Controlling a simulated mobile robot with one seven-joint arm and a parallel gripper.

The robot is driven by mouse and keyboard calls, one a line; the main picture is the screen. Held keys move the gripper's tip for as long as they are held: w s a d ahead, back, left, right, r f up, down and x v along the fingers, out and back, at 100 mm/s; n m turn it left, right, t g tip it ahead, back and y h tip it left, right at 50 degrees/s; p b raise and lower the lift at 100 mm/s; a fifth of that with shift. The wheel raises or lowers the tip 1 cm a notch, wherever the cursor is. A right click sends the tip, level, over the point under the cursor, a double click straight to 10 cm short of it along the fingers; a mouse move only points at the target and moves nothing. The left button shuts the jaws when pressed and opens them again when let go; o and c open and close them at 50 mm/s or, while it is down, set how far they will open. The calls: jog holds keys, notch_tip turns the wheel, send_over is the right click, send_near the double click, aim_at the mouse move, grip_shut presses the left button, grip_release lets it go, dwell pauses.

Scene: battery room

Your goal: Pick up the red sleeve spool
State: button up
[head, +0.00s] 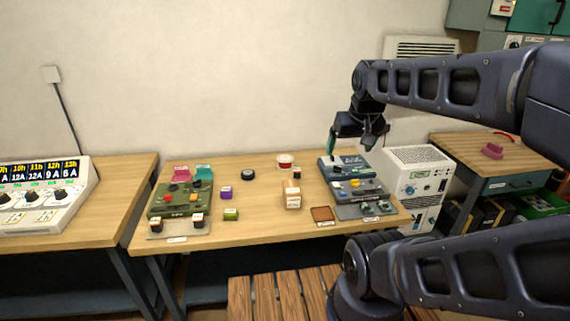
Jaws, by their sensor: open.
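A small round red-and-white item (285,161), which looks like the red sleeve spool, stands at the back of the middle wooden table (262,215), near the wall. It is too small to make out fully. My gripper (350,147) is open and appears empty. In the picture it is to the right of the spool and higher, over the back right of the table near a blue-grey device. The spool and gripper are apart.
A black roll (248,174) lies left of the spool. A wooden block (292,199) stands in front of it. A green control unit (181,199) is at left, blue-grey devices (345,168) at right. A brown tray (323,214) lies near the front. The table's middle has bare patches.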

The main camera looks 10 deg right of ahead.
jog(key=w+r+m, duration=0.2)
jog(key=w, duration=1.2)
jog(key=m+g+h, duration=0.2)
jog(key=m, duration=0.3)
send_over(285, 158)
jog(key=s+a, duration=0.2)
jog(key=f, duration=3)
jog(key=shift+s+d, duration=0.2)
jog(key=shift+d, duration=0.05)
jog(key=shift+x, duration=5.6)
jog(key=shift+w+a, duration=0.15)
jog(key=c, duration=0.8)
